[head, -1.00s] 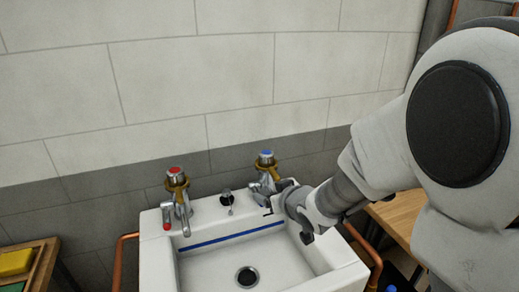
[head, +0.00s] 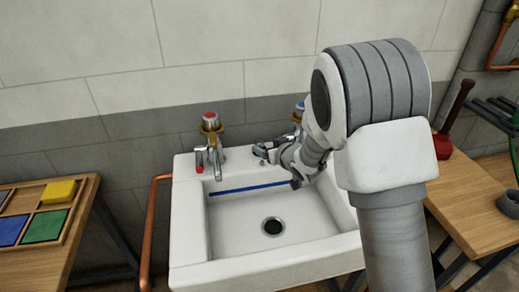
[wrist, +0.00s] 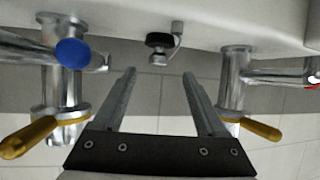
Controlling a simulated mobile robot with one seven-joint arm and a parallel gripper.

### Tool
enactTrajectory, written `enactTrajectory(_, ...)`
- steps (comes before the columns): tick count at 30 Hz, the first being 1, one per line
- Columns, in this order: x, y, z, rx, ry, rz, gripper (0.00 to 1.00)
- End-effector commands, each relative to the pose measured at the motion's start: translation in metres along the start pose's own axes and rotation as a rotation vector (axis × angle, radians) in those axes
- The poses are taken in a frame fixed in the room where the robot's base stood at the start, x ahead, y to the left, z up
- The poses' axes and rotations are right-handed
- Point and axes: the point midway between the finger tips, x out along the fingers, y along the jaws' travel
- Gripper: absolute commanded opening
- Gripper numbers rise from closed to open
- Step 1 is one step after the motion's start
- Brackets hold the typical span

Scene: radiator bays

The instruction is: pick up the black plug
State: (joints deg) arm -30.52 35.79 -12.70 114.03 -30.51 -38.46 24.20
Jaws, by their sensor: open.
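The black plug (wrist: 158,40) shows in the wrist view as a small black disc with a metal fitting beside it, on the white sink's back ledge between the two taps. My gripper (wrist: 158,73) is open and empty, and its two fingers point toward the plug. The plug lies just beyond the fingertips, in line with the gap between them, and nothing touches it that I can see. In the head view my gripper (head: 262,152) is over the back ledge, and I cannot make out the plug clearly there.
The red-topped tap (head: 210,145) and the blue-topped tap (wrist: 72,52) stand on either side of my gripper. The white sink (head: 190,225) has an open drain hole (head: 272,226). A copper pipe (head: 152,230) runs left of it. Wooden tables (head: 470,205) stand on both sides.

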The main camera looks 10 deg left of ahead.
Motion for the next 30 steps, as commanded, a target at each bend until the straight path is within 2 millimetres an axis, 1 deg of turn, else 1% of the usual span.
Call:
enactTrajectory(1,0.005,0.0,0.0,-0.001,0.0,0.0,0.74)
enactTrajectory(5,0.01,0.0,0.0,-0.001,0.0,0.0,0.74)
enactTrajectory(7,0.017,0.0,0.001,-0.001,-0.001,0.0,0.74)
enactTrajectory(12,0.041,0.002,0.0,-0.003,-0.001,0.0,0.74)
enactTrajectory(16,0.054,0.002,0.0,-0.002,-0.001,0.0,0.74)
enactTrajectory(19,0.059,0.003,-0.001,-0.001,0.0,0.0,0.74)
enactTrajectory(26,0.059,0.003,-0.001,0.0,0.0,0.0,0.74)
enactTrajectory(30,0.059,0.003,-0.001,0.0,0.0,0.0,0.49)
